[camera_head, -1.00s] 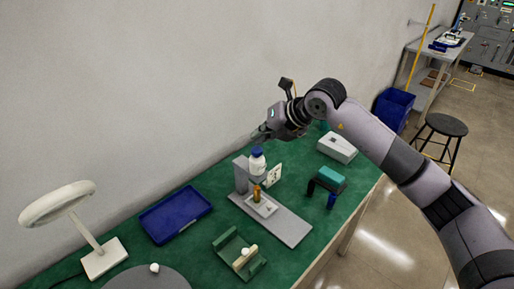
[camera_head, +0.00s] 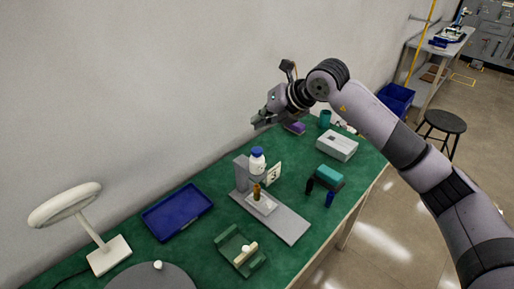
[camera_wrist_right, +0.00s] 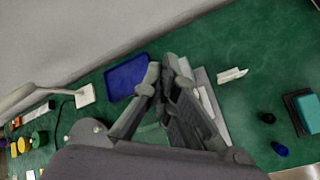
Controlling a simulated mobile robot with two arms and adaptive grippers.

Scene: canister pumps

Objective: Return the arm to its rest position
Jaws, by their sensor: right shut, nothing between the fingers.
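My right arm comes in from the right in the head view. Its gripper (camera_head: 258,122) is held in the air above the back of the green bench, near the wall. It is shut and empty; its closed fingers also show in the right wrist view (camera_wrist_right: 163,78). Below it in the head view stands a grey pump stand (camera_head: 242,172) with a white, blue-capped bottle (camera_head: 257,160) on top. A small amber bottle (camera_head: 256,193) stands on its lower platform. The gripper is apart from all of these. My left gripper is not in view.
The green bench (camera_head: 200,247) also bears a blue tray (camera_head: 177,213), a green holder (camera_head: 228,243), a white lamp (camera_head: 110,256), a teal box (camera_head: 330,175) and a grey-white device (camera_head: 337,145). A black stool (camera_head: 446,123) stands on the floor at right. The wall is behind.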

